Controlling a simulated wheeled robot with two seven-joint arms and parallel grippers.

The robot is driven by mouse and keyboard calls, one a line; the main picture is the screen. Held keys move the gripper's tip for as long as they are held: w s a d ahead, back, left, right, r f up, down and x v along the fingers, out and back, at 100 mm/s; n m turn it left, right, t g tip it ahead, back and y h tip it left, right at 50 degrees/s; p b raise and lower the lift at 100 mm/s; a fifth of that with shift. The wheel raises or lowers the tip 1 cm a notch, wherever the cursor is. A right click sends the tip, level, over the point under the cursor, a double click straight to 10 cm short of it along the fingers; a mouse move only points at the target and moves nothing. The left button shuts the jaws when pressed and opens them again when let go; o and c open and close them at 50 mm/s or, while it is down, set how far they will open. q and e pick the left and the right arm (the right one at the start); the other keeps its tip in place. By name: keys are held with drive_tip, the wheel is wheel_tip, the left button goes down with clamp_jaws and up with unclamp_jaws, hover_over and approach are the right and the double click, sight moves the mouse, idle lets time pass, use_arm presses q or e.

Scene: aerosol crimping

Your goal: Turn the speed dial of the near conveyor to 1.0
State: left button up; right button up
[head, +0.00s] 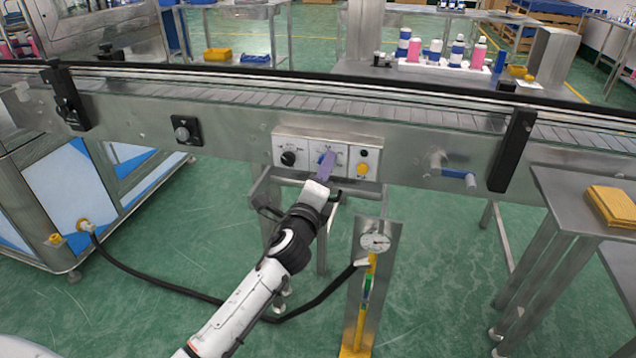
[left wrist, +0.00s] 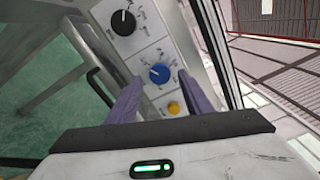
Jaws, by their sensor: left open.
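The control panel (head: 290,144) is on the front face of the near conveyor (head: 232,122). In the left wrist view the panel carries a black knob (left wrist: 124,22), a blue dial (left wrist: 159,73) and a yellow button (left wrist: 174,108). The blue dial has printed marks around it, too small to read. My left gripper (head: 328,168) is in front of the panel at the blue dial and hides most of it in the head view. In the left wrist view its purple fingers (left wrist: 158,98) are open, with the dial ahead between them. I cannot tell whether they touch it. My right gripper is not in view.
A gauge stand (head: 374,242) with a black hose stands below the panel to the right. A blue-handled crank (head: 458,176) projects from the conveyor at right. A steel table (head: 572,196) with a yellow stack (head: 612,206) is at far right.

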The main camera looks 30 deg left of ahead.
use_arm(q)
drive_tip(key=v, duration=0.9)
